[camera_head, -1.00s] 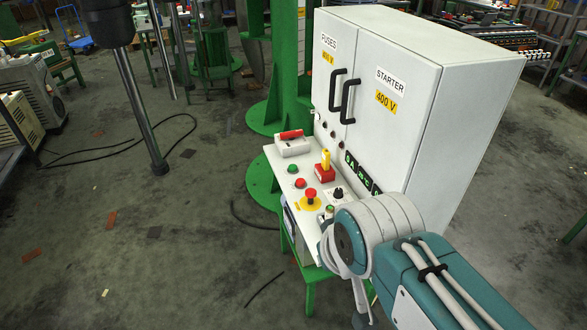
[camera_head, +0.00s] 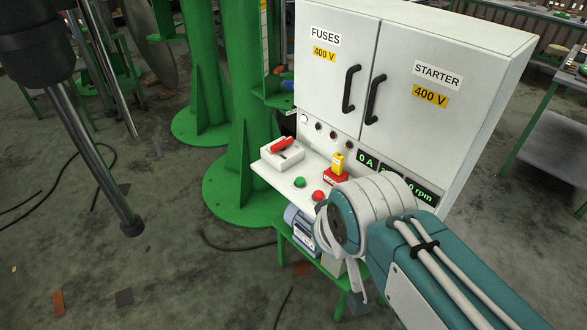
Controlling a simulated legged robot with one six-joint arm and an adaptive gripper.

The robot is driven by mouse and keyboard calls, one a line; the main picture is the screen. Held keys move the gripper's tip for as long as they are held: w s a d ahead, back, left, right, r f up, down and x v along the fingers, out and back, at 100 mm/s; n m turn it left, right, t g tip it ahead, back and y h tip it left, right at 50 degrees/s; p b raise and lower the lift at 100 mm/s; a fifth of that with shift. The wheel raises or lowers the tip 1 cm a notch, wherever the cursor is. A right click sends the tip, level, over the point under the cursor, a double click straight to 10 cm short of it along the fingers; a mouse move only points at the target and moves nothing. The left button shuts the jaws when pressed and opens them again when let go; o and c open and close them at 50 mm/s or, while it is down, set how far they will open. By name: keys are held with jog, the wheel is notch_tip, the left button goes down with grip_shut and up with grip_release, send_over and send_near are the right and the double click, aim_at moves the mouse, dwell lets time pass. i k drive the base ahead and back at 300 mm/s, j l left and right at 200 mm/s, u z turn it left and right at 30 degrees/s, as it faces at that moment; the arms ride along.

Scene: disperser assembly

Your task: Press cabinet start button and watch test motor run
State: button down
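The white starter cabinet (camera_head: 400,55) has two doors, labelled FUSES and STARTER. On its sloping front panel (camera_head: 275,172) sit a green button (camera_head: 299,182) and a red button (camera_head: 318,195). The green display (camera_head: 368,160) reads 0 A on its left and 0 rpm on its right; its middle is hidden by my arm. A grey-blue motor (camera_head: 302,233) rests on the green stand under the panel. My white arm joint is in front of the right part of the panel and hides the controls there. My gripper's fingers do not show.
A box with a red lever (camera_head: 283,152) and a red-and-yellow switch (camera_head: 337,168) stand on the panel. Green columns (camera_head: 243,110) rise behind it to the left. A metal pole (camera_head: 105,165) stands at left. Black cables lie on the floor.

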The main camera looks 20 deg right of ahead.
aim_at(300, 181)
jog(key=i+j+z, duration=0.3)
jog(key=i+j, duration=0.3)
jog(key=i+j+z, duration=0.25)
jog(key=i+j, duration=0.45)
jog(key=j, duration=0.1)
